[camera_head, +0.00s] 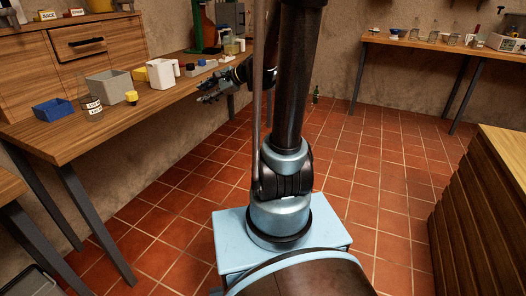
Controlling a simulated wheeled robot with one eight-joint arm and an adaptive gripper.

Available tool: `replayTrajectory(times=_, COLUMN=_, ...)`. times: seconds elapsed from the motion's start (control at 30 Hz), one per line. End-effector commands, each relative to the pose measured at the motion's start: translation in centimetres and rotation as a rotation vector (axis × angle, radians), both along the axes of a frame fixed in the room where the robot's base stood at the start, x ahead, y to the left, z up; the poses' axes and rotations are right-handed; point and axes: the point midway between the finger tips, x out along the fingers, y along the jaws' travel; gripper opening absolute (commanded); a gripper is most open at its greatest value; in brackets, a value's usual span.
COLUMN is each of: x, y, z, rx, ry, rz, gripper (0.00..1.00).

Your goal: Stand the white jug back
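The white jug (161,74) stands upright on the long wooden table at the left, close to its front edge, with its handle on the right. My gripper (203,93) is at the front edge of this table, to the right of the jug and apart from it. Its dark fingers point left and look spread, with nothing seen between them. The gripper is small in the picture.
Near the jug are a grey bin (108,87), a blue tray (53,110), a labelled glass jar (91,107), a yellow-topped item (131,97) and a grey block (190,70). Another table (440,45) with jars stands at the back right. A wooden counter (500,150) is at right.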

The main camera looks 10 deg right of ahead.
Motion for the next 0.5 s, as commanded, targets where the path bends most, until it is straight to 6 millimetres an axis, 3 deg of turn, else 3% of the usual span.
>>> replayTrajectory(times=0.27, x=-8.0, y=-2.2, z=-3.0, rx=-0.377, ry=-0.125, rz=0.224, gripper=0.39)
replayTrajectory(times=0.5, x=-14.6, y=-5.4, z=-6.0, rx=-0.682, ry=-0.202, rz=0.456, gripper=0.39)
